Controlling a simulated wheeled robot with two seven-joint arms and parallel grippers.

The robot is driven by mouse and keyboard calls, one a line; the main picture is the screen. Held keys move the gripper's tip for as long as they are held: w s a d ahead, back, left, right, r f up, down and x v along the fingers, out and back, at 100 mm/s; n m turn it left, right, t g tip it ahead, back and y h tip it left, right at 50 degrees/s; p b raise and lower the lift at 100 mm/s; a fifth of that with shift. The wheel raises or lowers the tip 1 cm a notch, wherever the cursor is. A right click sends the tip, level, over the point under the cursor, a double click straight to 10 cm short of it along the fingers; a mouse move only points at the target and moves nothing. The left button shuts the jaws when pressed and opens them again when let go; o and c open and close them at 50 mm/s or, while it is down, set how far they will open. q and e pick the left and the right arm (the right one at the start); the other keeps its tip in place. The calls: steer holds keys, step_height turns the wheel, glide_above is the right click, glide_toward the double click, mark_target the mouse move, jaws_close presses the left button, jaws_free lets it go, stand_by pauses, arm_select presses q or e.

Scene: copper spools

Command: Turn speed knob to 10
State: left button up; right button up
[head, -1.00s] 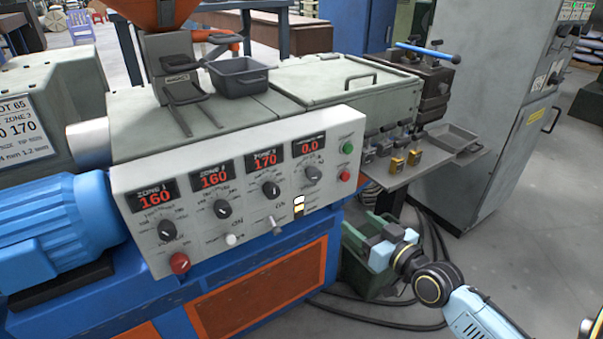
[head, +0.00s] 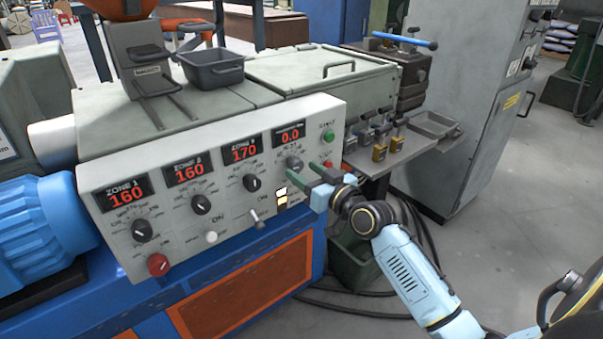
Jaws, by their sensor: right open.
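The speed knob (head: 294,163) is a grey knob on the right part of the control panel (head: 218,222), below a red display (head: 290,136) reading 0.0. My right gripper (head: 302,176) is open, with green fingers pointing at the panel just below and right of the speed knob. Whether a finger touches the panel or knob I cannot tell. Part of the panel's lower right is hidden behind the gripper. My left gripper is not in view.
Three zone knobs, the last one (head: 252,183) nearest the speed knob, sit under displays reading 160, 160 and 170. A red button (head: 158,265) and a toggle lever (head: 257,219) stick out. A shelf with brass blocks (head: 379,152) is right of the panel. A green bin (head: 352,258) stands below.

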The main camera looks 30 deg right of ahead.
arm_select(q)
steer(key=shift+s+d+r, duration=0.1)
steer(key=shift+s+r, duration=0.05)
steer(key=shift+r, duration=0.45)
arm_select(e)
steer(key=shift+w+a, duration=0.1)
steer(key=shift+w, duration=0.85)
steer(key=c, duration=1)
steer(key=m+p, duration=0.2)
steer(key=m, duration=0.1)
steer(key=shift+r+m, duration=0.1)
steer(key=shift+m, duration=0.2)
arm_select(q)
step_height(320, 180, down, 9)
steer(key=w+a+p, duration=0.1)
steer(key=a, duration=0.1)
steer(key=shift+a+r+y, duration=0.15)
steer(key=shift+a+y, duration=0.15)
arm_select(e)
steer(key=shift+m, duration=1.2)
steer(key=o, duration=1)
steer(key=shift+a, duration=0.1)
